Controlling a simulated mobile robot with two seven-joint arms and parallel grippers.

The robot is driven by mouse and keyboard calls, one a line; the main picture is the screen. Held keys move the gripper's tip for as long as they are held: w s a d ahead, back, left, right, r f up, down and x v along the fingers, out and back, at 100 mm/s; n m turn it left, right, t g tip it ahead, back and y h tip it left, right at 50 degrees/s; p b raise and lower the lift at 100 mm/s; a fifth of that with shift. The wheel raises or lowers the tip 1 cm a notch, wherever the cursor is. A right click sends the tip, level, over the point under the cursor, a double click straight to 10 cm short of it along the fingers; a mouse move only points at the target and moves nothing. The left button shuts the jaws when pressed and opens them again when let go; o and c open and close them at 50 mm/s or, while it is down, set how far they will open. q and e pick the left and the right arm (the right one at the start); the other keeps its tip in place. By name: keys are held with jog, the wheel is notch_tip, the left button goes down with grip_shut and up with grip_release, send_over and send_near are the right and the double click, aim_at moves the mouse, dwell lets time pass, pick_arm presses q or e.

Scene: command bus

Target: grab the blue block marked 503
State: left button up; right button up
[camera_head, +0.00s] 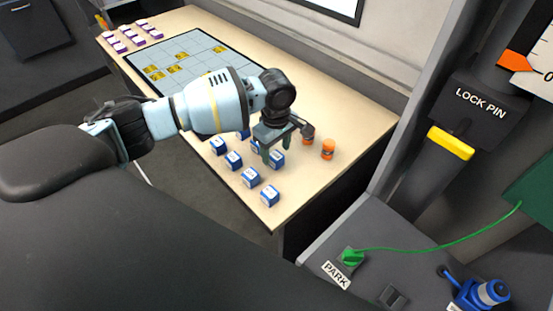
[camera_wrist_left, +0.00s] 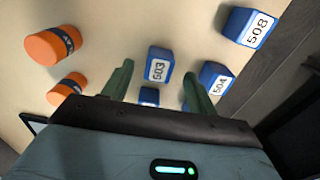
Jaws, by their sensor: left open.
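The blue block marked 503 (camera_wrist_left: 158,64) stands on the table, its white label readable in the left wrist view. In the head view it appears to be the blue block (camera_head: 278,160) beside my left fingers; its number is too small to read there. My left gripper (camera_head: 281,149) points down over the blocks, open and empty. In the left wrist view its two green fingers (camera_wrist_left: 158,72) stand apart, with block 503 in line with the gap between their tips. I cannot tell how far the tips are above it. My right gripper is not in view.
Block 504 (camera_wrist_left: 216,78) is close to the right finger, and block 508 (camera_wrist_left: 248,27) lies farther up right. Two orange cylinders (camera_head: 328,149) stand nearby. Several other blue blocks (camera_head: 233,160) stand on the table (camera_head: 354,115). A gridded board (camera_head: 195,47) lies behind.

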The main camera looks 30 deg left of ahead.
aim_at(276, 156)
pick_arm(q)
notch_tip(276, 156, down, 4)
jog(key=shift+r, duration=0.25)
pick_arm(e)
jog(key=shift+s+a+f, duration=0.1)
jog(key=shift+s+f, duration=0.1)
jog(key=shift+f, duration=0.1)
